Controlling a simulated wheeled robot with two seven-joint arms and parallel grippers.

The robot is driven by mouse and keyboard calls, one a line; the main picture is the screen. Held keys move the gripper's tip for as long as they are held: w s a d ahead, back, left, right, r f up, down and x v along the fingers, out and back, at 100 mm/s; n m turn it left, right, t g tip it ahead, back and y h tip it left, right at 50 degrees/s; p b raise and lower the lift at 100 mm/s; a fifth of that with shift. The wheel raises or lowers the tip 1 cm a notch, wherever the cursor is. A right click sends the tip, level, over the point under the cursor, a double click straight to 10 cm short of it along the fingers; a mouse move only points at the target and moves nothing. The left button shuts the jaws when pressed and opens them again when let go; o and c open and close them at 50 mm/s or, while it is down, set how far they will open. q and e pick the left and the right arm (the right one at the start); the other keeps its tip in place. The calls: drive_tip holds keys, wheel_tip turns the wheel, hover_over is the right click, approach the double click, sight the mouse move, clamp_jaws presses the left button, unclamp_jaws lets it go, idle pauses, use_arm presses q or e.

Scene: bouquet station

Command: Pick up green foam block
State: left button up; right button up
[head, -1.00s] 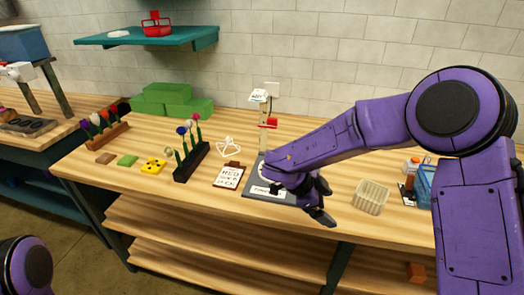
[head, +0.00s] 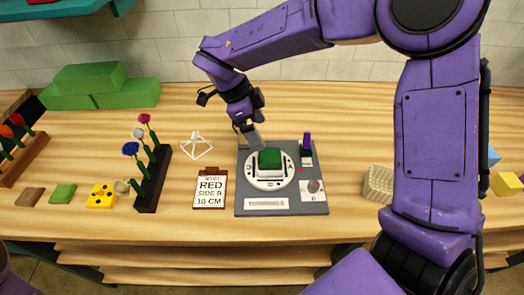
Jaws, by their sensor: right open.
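A small green foam block (head: 270,159) sits on a white round plate (head: 265,183) on a dark grey board (head: 236,195). My right gripper (head: 254,140) is open and points down just behind and left of this block. The picture does not show clearly whether a finger touches the block. Larger green foam blocks (head: 92,86) are stacked at the back left of the table. My left gripper is out of view.
A dark flower rack (head: 150,190) stands further left. A pale ribbed container (head: 379,183) stands right of the board.

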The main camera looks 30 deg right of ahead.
sight(270, 155)
drive_tip(key=shift+s+d+f, duration=0.25)
drive_tip(key=shift+s+f, duration=0.7)
drive_tip(key=shift+f, duration=0.15)
drive_tip(key=f, duration=0.1)
drive_tip(key=f+p, duration=0.1)
drive_tip(key=f, duration=0.1)
drive_tip(key=d+f+p, duration=0.1)
drive_tip(key=f, duration=0.1)
drive_tip(key=shift+f, duration=0.15)
drive_tip(key=shift+s+d+f, duration=0.1)
drive_tip(key=shift+s+f, duration=0.05)
drive_tip(key=shift+f, duration=0.15)
drive_tip(key=shift+s+d, duration=0.1)
drive_tip(key=shift+s, duration=0.15)
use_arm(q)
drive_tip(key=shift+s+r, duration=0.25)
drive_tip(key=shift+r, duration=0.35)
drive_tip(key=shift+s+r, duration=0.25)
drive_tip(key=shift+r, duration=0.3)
use_arm(e)
drive_tip(key=shift+w, duration=0.1)
drive_tip(key=c, duration=1.2)
